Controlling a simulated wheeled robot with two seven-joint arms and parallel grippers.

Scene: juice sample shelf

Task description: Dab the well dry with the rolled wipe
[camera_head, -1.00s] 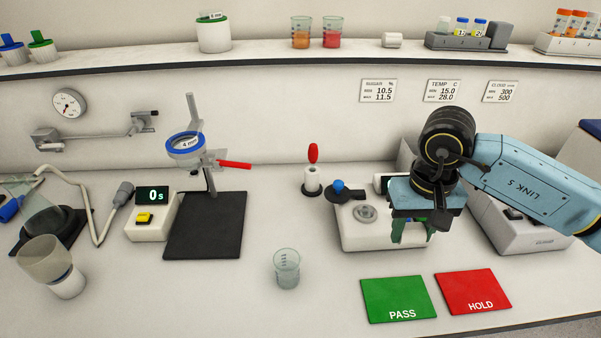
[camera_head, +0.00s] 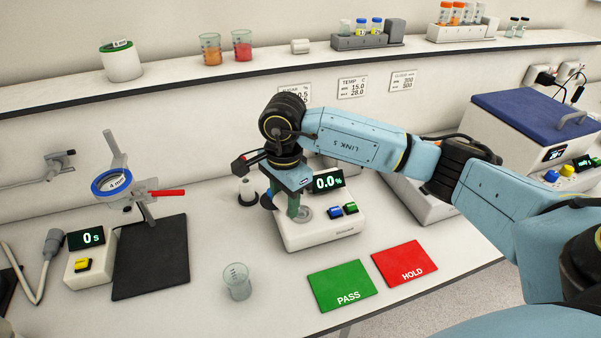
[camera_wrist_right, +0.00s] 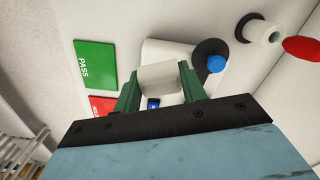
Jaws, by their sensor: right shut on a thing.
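My right gripper (camera_head: 283,208) is over the left part of the white meter (camera_head: 330,228), beside its round grey well (camera_head: 306,213). In the right wrist view its green fingers (camera_wrist_right: 158,92) are shut on the white rolled wipe (camera_wrist_right: 160,77). The meter's display (camera_head: 328,182) reads 0.0%. My left gripper is not in view.
A clear beaker (camera_head: 237,282) stands front left of the meter. The green PASS mat (camera_head: 342,284) and red HOLD mat (camera_head: 405,262) lie in front. A small white holder (camera_head: 247,192) stands behind left. A black pad (camera_head: 152,262) lies further left.

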